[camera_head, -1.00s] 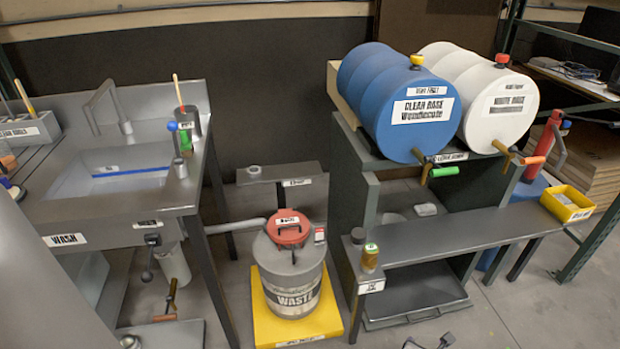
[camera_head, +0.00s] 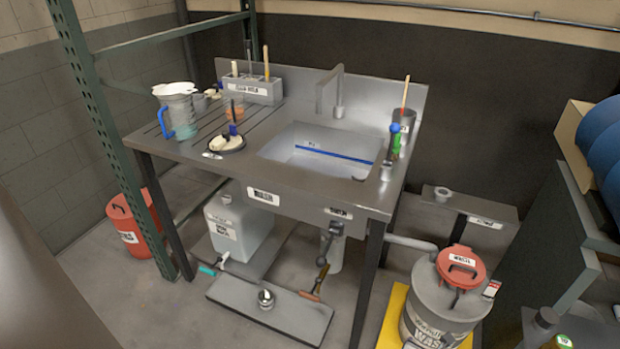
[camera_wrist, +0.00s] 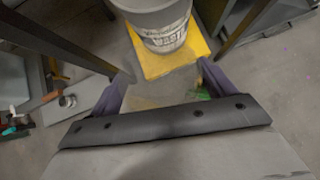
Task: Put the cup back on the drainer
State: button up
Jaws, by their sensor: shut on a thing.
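My gripper (camera_wrist: 163,84) shows in the wrist view, its two purple-grey fingers apart with a faint, see-through thing between them. This looks like the clear cup (camera_wrist: 158,101), but its outline is hard to make out. The gripper is above the floor, with the waste bin ahead of it. In the head view, the drainer (camera_head: 183,149) is the grooved metal top left of the sink basin. My gripper and the held cup do not show in the head view.
On the drainer stand a clear jug (camera_head: 178,112) with a blue handle, a small orange-tinted container (camera_head: 234,107) and a dark dish (camera_head: 227,144). A brush holder (camera_head: 258,90) stands behind. A green post (camera_head: 98,115) rises at the left. The waste bin (camera_head: 437,305) stands right.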

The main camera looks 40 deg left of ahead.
aim_at(257, 130)
jog(key=u, duration=1.15)
